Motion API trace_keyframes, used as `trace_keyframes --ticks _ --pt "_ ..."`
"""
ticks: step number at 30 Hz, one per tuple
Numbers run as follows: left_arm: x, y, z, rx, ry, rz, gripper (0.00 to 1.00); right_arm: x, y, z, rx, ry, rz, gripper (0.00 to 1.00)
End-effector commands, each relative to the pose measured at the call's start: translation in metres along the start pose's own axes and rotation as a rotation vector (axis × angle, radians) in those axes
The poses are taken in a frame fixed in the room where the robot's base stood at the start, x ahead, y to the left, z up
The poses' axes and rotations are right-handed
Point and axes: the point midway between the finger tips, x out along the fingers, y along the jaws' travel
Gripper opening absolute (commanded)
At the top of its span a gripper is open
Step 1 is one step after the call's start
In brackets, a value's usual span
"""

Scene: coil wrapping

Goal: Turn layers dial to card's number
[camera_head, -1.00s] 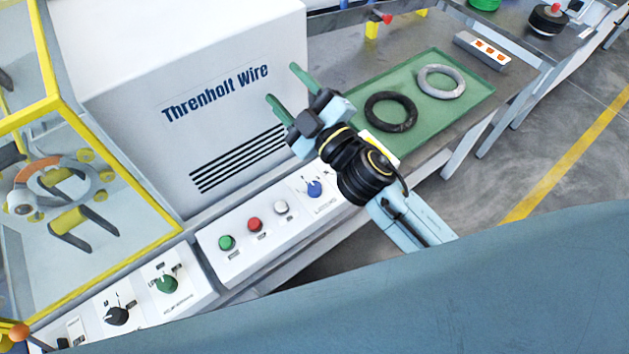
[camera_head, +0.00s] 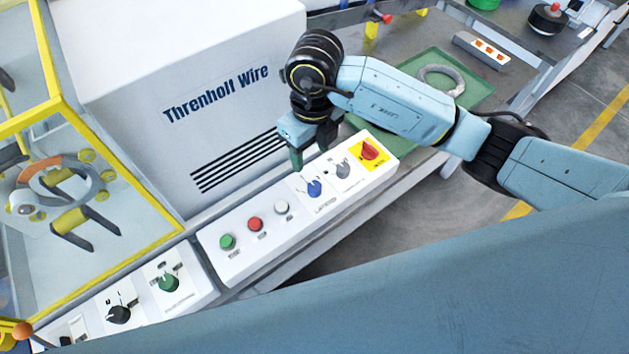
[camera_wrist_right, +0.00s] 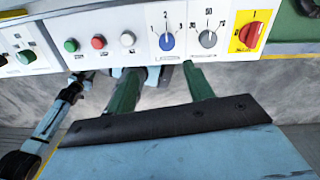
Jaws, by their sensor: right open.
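The layers dial is a blue knob (camera_head: 314,187) on the white control panel (camera_head: 235,265), with "LAYERS" lettered below it. In the right wrist view the blue knob (camera_wrist_right: 167,41) has the numbers 1, 2 and 3 around it, and its pointer looks turned up toward the 2. My right gripper (camera_head: 309,165) points down just behind the dial in the head view. In the right wrist view its two green fingers (camera_wrist_right: 160,72) are apart and empty, with the tips just below the dial, not around it. I cannot make out a card with a number.
A grey dial (camera_head: 343,168) and a red switch on yellow (camera_head: 368,151) sit right of the layers dial. White (camera_head: 281,207), red (camera_head: 254,224) and green (camera_head: 227,242) buttons sit left. The Threnholt Wire housing (camera_head: 215,90) rises behind. A green tray (camera_head: 480,98) is partly hidden by my arm.

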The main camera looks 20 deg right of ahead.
Motion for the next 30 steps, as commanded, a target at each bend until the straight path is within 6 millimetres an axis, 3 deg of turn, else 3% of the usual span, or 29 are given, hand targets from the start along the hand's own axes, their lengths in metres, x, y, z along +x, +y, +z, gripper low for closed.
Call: trace_keyframes --ticks 4,8,21,30 --pt "0.0 0.0 0.0 0.0 0.001 0.0 0.36 0.005 -0.009 -0.002 0.011 0.017 -0.046 0.52" --pt "-0.001 0.0 0.0 0.0 0.001 0.0 0.36 0.025 -0.009 -0.003 0.012 0.02 -0.043 0.52" --pt "0.001 0.0 0.0 0.0 0.001 0.0 0.36 0.112 -0.012 -0.004 0.009 0.017 -0.04 0.52" --pt "0.002 0.0 0.0 0.0 0.001 0.0 0.36 0.132 -0.013 -0.004 0.008 0.014 -0.041 0.52"
